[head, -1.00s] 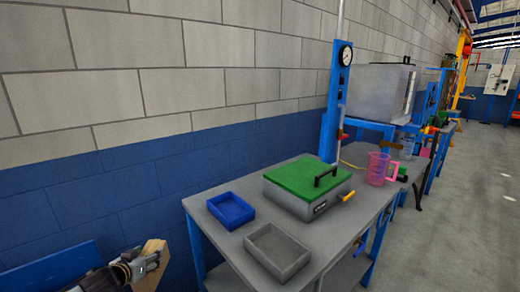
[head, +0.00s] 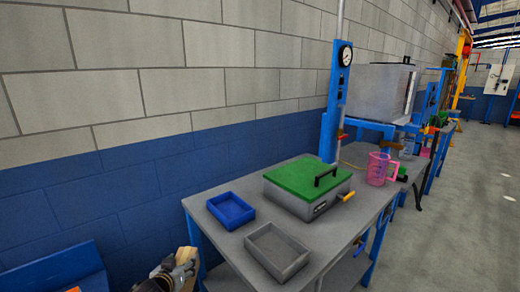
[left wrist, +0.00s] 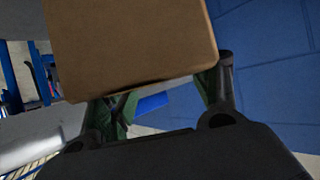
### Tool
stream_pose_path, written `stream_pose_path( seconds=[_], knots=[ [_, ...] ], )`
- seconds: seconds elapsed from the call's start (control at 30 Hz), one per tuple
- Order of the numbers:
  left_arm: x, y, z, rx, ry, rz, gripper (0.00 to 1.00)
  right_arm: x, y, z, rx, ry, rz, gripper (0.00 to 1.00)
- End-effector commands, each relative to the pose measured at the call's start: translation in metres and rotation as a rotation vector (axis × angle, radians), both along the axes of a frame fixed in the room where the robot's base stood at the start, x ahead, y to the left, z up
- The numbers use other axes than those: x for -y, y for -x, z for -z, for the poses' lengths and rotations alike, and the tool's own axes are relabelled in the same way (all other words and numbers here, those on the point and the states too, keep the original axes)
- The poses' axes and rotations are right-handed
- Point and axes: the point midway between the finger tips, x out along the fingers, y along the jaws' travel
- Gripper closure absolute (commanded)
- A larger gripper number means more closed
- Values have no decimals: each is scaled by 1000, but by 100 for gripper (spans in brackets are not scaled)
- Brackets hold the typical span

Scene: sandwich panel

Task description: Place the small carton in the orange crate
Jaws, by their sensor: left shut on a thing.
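The small carton (left wrist: 135,45) is a plain brown box. It fills the upper middle of the left wrist view, between the fingers of my left gripper (left wrist: 165,95), which is shut on it. In the head view my left gripper (head: 180,270) is at the bottom edge, left of the table, and only a sliver of the carton (head: 191,258) shows beside it. My right gripper is not in view.
A grey table (head: 222,243) holds a blue tray (head: 231,210), a grey tray (head: 277,252), a green-lidded box (head: 305,178) and a pink jug (head: 378,168). A block wall (head: 100,190) runs behind. Open floor (head: 465,220) lies to the right.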

Motion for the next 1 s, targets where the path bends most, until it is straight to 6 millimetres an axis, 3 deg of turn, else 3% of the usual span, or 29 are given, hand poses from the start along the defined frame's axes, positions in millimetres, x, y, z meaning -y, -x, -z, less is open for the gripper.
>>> stream_pose_path(
  seconds=[0.2, 0.4, 1.0],
  knots=[
    [28, 2, 3, 1, 4, -2, 80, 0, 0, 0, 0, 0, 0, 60],
    [43, 5, 5, 1, 1, -3, 80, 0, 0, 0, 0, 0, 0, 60],
    [45, 7, 9, 1, -1, -3, 80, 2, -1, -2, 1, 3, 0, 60]
  ],
)
